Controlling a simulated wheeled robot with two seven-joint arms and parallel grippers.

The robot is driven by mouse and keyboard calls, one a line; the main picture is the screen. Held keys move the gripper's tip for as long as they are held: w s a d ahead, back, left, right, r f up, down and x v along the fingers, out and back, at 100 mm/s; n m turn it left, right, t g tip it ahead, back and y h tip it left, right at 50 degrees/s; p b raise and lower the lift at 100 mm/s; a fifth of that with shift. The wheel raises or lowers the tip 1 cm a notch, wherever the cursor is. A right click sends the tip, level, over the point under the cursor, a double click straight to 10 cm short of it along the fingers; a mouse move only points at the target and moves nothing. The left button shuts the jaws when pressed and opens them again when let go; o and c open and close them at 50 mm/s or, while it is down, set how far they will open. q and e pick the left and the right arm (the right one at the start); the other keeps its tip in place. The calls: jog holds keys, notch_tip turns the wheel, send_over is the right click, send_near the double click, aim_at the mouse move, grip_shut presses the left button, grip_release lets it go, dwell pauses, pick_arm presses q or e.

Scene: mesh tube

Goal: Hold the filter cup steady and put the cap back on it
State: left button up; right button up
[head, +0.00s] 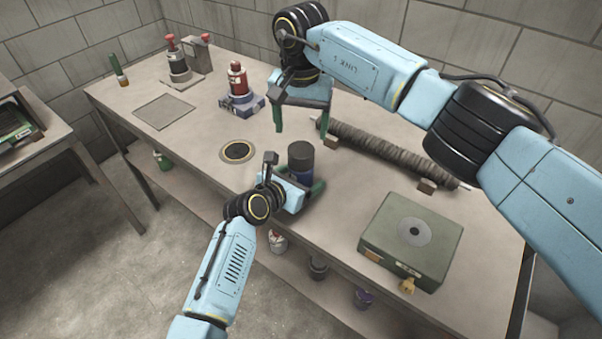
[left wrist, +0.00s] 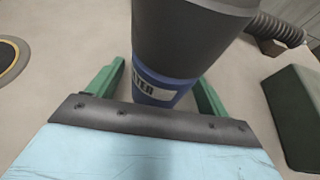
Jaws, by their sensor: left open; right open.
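The filter cup (head: 297,177) stands upright near the table's front edge; its blue lower part (left wrist: 155,88) carries a white label with dark letters. A dark grey cylindrical cap (head: 301,154) sits on top of it and fills the upper left wrist view (left wrist: 190,35). I cannot tell whether it is fully seated. My left gripper (head: 297,178) is open, its green fingers on either side of the cup's blue part; contact is unclear. My right gripper (head: 301,124) is open and empty, above the table behind the cup.
A mesh tube (head: 385,151) lies on supports to the right. A green box (head: 382,239) with a grey disc stands front right. A round black-and-yellow mat (head: 237,152) lies left of the cup. A red bottle (head: 238,80) and a square plate (head: 164,111) are farther back.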

aim_at(301, 149)
pick_arm(q)
jog(key=shift+w+d+f, duration=0.1)
jog(key=shift+w, duration=0.1)
jog(key=shift+c, duration=0.2)
grip_shut()
pick_arm(e)
jog(key=m, duration=0.4)
jog(key=shift+m, duration=0.3)
dwell(0.3)
jog(key=shift+f, duration=4)
